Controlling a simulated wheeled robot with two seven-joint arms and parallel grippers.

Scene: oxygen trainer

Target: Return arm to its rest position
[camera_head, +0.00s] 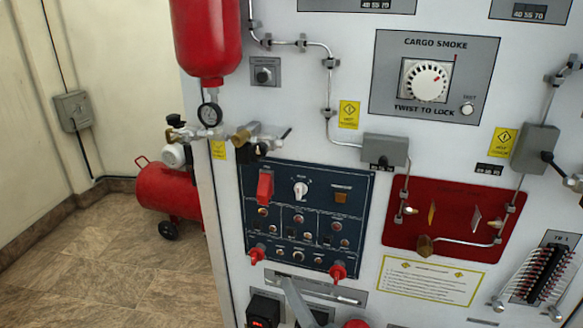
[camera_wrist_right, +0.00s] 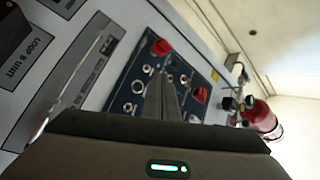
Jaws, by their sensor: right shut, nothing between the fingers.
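My right gripper (camera_head: 287,282) shows in the head view as a grey finger shape rising from the bottom edge, in front of the panel's lower part. In the right wrist view the gripper (camera_wrist_right: 163,82) is shut and empty, its dark fingers together. It points toward the dark blue control panel (camera_wrist_right: 128,76), which also shows in the head view (camera_head: 272,215). Whether the fingertips touch anything cannot be told. My left gripper is not in view.
A metal bar handle (camera_head: 345,299) lies beside the fingers. Red-capped knobs (camera_head: 338,271) stick out nearby. A red cylinder (camera_head: 207,40) with a gauge hangs upper left. A red compressor tank (camera_head: 168,191) stands on the floor. The left floor (camera_head: 95,270) is clear.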

